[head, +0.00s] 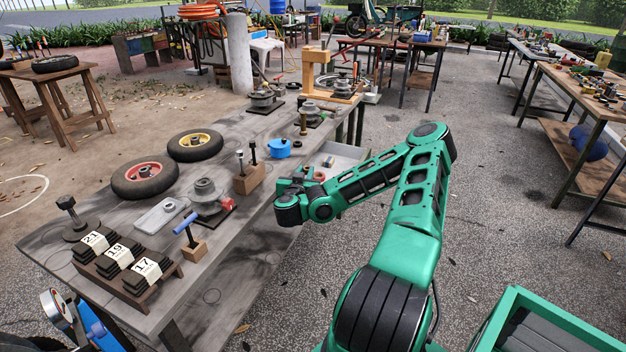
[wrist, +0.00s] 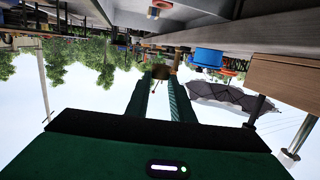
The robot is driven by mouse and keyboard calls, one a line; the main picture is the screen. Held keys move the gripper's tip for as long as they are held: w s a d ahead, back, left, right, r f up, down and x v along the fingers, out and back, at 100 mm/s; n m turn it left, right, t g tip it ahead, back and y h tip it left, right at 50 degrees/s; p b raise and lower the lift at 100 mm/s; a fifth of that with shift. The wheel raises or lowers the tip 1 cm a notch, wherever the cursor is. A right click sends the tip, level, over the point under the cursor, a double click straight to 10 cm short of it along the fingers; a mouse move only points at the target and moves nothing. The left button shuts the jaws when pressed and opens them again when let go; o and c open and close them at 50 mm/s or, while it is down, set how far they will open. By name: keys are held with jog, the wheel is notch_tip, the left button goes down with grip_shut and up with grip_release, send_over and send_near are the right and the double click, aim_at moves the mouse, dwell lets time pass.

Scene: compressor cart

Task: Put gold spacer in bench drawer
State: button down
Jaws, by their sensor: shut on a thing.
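My gripper (wrist: 160,84) shows in the wrist view, which is upside down, with its two green fingers shut on a small brownish-gold piece that looks like the gold spacer (wrist: 160,72). In the head view my gripper (head: 292,198) is at the right edge of the workbench, beside the wooden block; its fingertips and the spacer are hard to make out there. The bench drawer (head: 349,152) is pulled open at the bench's right side, beyond my gripper. A few small things lie in it, and my arm partly covers it.
The paved floor right of the bench is open.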

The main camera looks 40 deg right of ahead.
jog(key=shift+w+d+f, duration=0.15)
jog(key=shift+d+f, duration=2.45)
jog(key=shift+f, duration=0.05)
jog(key=shift+w+d+f, duration=0.1)
jog(key=shift+d+f, duration=2.5)
jog(key=shift+f, duration=0.4)
jog(key=shift+f, duration=0.2)
jog(key=c, duration=1.5)
grip_release()
jog(key=shift+c, duration=0.2)
